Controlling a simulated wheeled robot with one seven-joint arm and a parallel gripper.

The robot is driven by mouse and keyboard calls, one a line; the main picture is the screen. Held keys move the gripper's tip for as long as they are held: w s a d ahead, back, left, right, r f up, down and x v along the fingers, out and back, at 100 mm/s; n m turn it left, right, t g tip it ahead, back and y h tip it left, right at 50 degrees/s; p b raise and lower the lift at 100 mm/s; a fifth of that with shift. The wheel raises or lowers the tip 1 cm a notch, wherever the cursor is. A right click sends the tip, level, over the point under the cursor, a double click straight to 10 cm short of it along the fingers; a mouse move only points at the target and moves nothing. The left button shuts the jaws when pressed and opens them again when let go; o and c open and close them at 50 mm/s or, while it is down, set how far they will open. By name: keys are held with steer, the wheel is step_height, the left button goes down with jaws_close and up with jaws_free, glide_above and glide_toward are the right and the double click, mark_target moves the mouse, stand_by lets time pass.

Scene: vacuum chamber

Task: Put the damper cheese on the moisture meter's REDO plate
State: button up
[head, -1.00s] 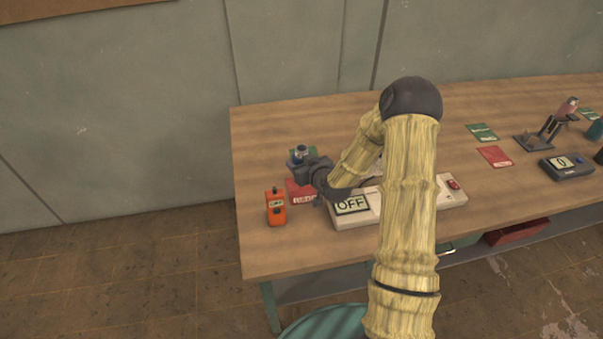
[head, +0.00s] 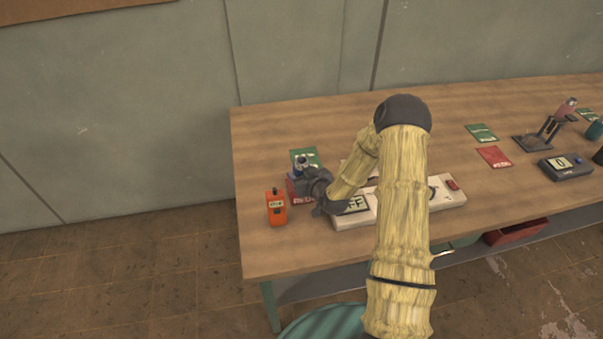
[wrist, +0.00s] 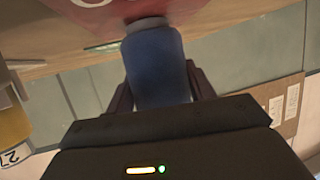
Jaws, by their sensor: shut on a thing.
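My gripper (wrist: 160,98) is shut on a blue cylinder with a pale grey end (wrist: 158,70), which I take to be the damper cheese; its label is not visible. In the head view the blue thing (head: 301,163) shows just past my dark gripper (head: 318,188). The red REDO plate (head: 302,199) lies at the bench's left end, partly hidden by my gripper; its red face with a white letter fills the top of the wrist view (wrist: 115,12). The cylinder's end is close to the plate; I cannot tell whether they touch. The orange handheld meter (head: 276,208) stands left of the plate.
A green plate (head: 308,154) lies behind the red one. A white device with an OFF display (head: 357,216) lies right of my gripper, partly under my arm. Further right are other green (head: 481,133) and red (head: 494,157) cards and a dark meter reading 0 (head: 566,167).

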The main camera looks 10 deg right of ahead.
steer(key=shift+f, duration=0.2)
steer(key=o, duration=1)
steer(key=shift+r, duration=0.1)
steer(key=shift+r, duration=0.2)
steer(key=shift+s+d, duration=0.1)
steer(key=shift+s, duration=0.2)
steer(key=b+v, duration=0.2)
steer(key=v, duration=0.9)
steer(key=shift+s+r+b, duration=0.15)
steer(key=shift+r+b, duration=0.1)
steer(key=shift+b, duration=0.05)
